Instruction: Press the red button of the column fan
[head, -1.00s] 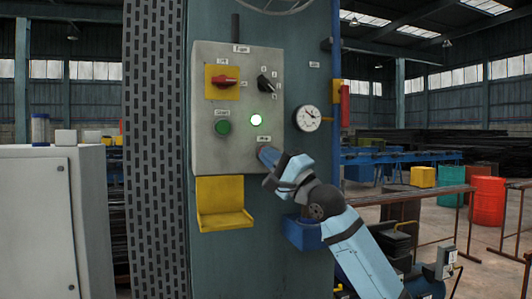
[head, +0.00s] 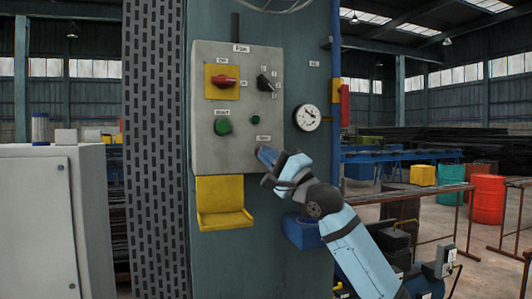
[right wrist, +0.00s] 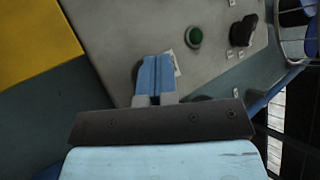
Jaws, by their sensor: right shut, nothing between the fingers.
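The column fan's grey control box (head: 208,153) is mounted on the teal column. In the right wrist view the shut blue fingers (right wrist: 156,75) point at the box face, beside a label. Contact cannot be told.
A yellow tray (head: 224,205) hangs below the box. A pressure gauge (head: 307,118) and a blue bin (head: 301,233) are on the column to the right. A grey cabinet (head: 40,220) stands at the left.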

